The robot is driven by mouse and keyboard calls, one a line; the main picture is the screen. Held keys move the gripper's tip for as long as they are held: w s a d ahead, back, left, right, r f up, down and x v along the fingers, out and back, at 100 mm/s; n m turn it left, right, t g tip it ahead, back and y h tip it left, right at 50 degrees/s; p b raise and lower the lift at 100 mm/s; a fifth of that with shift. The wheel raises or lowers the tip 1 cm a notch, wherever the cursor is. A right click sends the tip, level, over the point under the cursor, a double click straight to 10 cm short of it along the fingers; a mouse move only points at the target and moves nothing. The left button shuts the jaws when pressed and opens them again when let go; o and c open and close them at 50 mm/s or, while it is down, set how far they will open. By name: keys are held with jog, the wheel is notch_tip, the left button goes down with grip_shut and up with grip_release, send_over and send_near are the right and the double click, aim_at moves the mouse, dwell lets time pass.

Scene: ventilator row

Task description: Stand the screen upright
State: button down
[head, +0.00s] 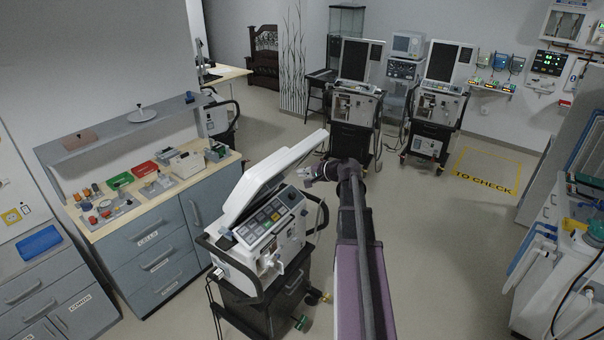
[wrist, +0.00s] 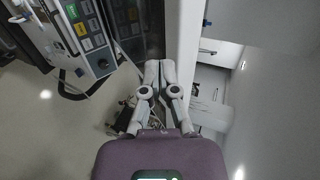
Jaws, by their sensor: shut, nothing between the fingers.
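The screen (head: 272,172) is a white slab on the nearest ventilator (head: 262,238). It is tilted well over, slanting up to the right above the control panel (head: 268,220) of coloured keys. The screen's face is turned away from the head view. In the wrist view the screen (wrist: 182,42) shows edge-on as a pale upright band, with the key panel (wrist: 92,35) at left. My gripper (head: 308,172) is shut and empty, near the screen's raised end. In the wrist view its fingertips (wrist: 159,66) lie close beside the screen's edge; I cannot tell whether they touch it.
Two other ventilators with upright screens, one at centre (head: 354,95) and one at right (head: 440,95), stand at the back. A workbench (head: 150,215) with small parts stands left of the nearest ventilator. A white machine (head: 568,270) stands at right. Floor (head: 450,240) between is clear.

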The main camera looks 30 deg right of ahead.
jog(key=s+a+f+n+g+b, duration=0.35)
jog(key=a+f+b, duration=0.25)
jog(key=a+f, duration=0.45)
jog(key=s+a+f+n+g+b, duration=0.35)
jog(key=a+f+b, duration=0.35)
jog(key=a+f, duration=0.4)
jog(key=s+a+f+n+g+h+b, duration=0.5)
jog(key=s+a+f+n+b, duration=0.1)
jog(key=s+a+f+b, duration=0.6)
notch_tip(320, 180, down, 3)
jog(key=shift+s+a+r+n, duration=0.2)
jog(key=shift+s+a+n, duration=0.1)
jog(key=shift+s, duration=0.15)
jog(key=shift+w, duration=0.2)
